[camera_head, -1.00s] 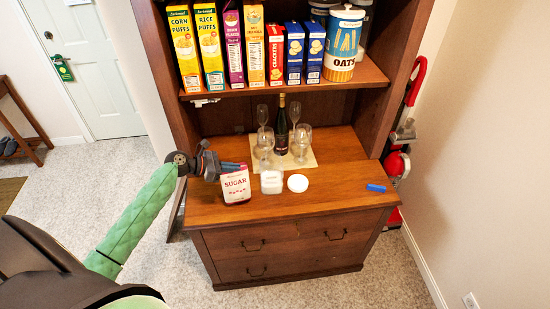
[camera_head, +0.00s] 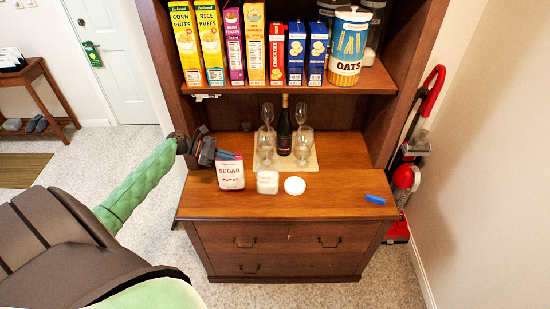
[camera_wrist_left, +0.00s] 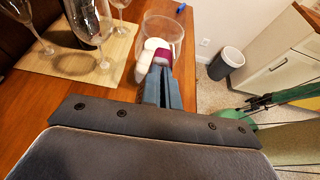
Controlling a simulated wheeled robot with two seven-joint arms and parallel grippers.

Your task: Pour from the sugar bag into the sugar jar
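The white sugar bag (camera_head: 230,174) with red print is at the left of the cabinet top, roughly upright. My left gripper (camera_head: 229,156) is shut on its upper part. In the left wrist view the two fingers (camera_wrist_left: 163,88) are close together, with a small white and magenta part of what seems to be the bag (camera_wrist_left: 164,57) at their tips. The sugar jar (camera_head: 267,182), small and whitish, stands just right of the bag. It appears as open clear glass in the wrist view (camera_wrist_left: 160,27). A round white lid (camera_head: 294,186) lies right of it. My right gripper is not in view.
Wine glasses (camera_head: 305,145) and a dark bottle (camera_head: 284,128) stand on a mat behind the jar. A shelf with cereal boxes (camera_head: 254,45) and an oats canister (camera_head: 348,50) hangs above. A blue item (camera_head: 375,200) lies at the right; the front right is clear.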

